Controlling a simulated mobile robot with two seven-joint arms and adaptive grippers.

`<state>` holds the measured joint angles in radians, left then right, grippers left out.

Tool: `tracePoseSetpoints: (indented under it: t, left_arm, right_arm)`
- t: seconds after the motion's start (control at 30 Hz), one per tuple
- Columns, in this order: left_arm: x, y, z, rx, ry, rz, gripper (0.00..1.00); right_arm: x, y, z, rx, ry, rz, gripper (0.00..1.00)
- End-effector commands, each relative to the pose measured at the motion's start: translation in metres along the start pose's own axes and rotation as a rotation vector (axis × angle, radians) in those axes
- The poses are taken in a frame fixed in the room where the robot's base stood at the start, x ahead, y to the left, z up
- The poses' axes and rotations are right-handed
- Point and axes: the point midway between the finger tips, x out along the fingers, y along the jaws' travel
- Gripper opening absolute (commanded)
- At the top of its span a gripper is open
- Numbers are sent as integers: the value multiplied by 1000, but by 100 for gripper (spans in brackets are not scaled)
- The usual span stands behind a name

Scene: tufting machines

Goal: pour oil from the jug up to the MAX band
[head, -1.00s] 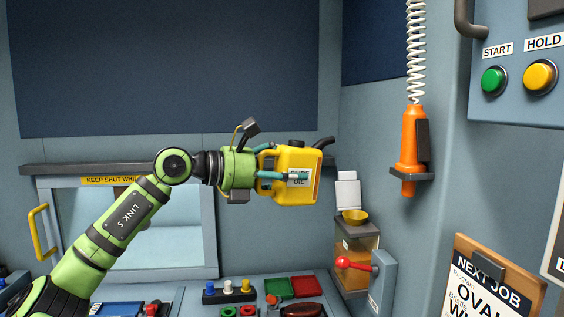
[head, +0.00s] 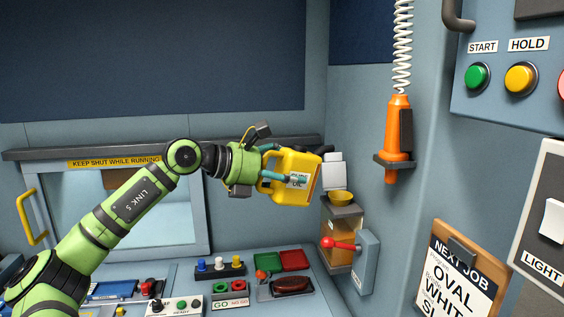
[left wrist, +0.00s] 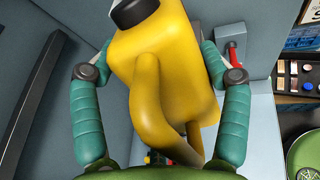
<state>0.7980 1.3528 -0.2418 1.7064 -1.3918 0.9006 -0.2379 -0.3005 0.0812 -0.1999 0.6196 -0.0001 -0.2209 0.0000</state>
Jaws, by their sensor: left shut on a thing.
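My left gripper (head: 288,164) is shut on the yellow oil jug (head: 309,172), with a teal finger on either side of it. The jug is tilted, its top leaning right, and is held in the air. In the left wrist view the jug (left wrist: 168,50) fills the middle, its handle toward the camera and its black cap at the top. A yellow funnel (head: 341,198) sits on the oil tank (head: 337,248), below and right of the jug. The tank's see-through front looks amber; I cannot make out a MAX band or the oil level. No oil stream shows. My right gripper is out of view.
A red-knobbed lever (head: 340,244) stands in front of the tank. An orange tool (head: 398,140) hangs from a coiled cord at right. A white block (head: 334,172) is on the wall behind the funnel. Green and red trays (head: 293,261) lie on the counter below.

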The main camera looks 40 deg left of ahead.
Motion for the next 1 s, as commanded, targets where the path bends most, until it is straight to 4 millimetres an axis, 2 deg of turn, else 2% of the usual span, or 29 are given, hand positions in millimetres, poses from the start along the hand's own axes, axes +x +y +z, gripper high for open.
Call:
tracePoseSetpoints:
  t: [1.0]
  left_arm:
    - [18, 0, -12, 0, 149, 1, 18]
  right_arm:
    - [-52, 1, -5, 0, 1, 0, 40]
